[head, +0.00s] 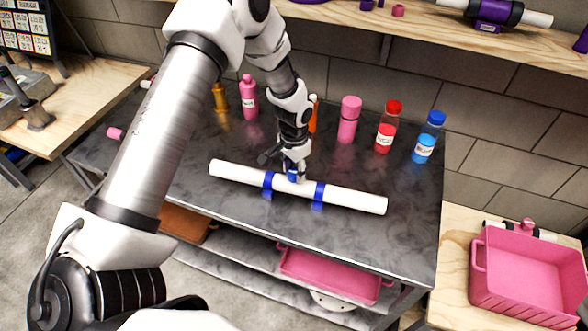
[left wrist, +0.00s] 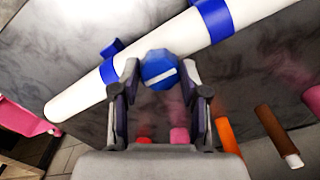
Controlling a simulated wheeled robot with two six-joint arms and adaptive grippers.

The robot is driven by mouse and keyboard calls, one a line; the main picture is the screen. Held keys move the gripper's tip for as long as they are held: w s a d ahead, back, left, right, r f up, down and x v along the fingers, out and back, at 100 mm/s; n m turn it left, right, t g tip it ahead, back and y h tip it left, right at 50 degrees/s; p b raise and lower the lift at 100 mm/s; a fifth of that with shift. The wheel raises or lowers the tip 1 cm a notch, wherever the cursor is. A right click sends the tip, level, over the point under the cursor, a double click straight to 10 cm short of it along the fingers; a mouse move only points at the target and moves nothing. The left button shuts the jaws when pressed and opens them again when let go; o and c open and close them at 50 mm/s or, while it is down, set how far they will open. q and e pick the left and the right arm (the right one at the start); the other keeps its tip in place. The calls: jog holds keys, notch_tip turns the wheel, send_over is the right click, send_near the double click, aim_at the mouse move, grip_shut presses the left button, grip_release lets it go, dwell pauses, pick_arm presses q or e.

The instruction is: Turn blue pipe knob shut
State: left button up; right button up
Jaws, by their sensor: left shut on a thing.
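A white pipe (head: 350,197) with two blue bands lies on the dark marbled table, and crosses the top of the left wrist view (left wrist: 150,58) diagonally. Its blue knob (left wrist: 157,64) sits between the two bands; its face carries a white bar, slightly tilted in that view and roughly along the pipe. My left gripper (head: 293,172) reaches down from above and behind the pipe, shut on the knob, with one finger on each side in the left wrist view (left wrist: 160,82). The fingers partly hide the knob in the head view. My right gripper is not in view.
Behind the pipe stand several bottles: pink (head: 249,100), pink (head: 348,122), red-capped (head: 387,128) and blue-capped (head: 428,138). A wooden shelf (head: 430,40) hangs above. A pink bin (head: 481,285) sits at right; a pink tray (head: 330,284) lies below the tabletop.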

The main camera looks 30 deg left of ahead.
pick_arm(q)
jog(key=shift+f+m, duration=0.1)
jog(key=shift+m, duration=0.3)
jog(key=m, duration=0.3)
jog(key=shift+b, duration=0.35)
jog(key=m, duration=0.5)
jog(key=m+b, duration=0.1)
jog(key=m, duration=0.3)
jog(key=shift+m, duration=0.3)
jog(key=shift+f+m, duration=0.1)
jog(key=shift+m, duration=2.1)
jog(key=o, duration=1.1)
jog(key=shift+o, duration=0.2)
jog(key=shift+w, duration=0.1)
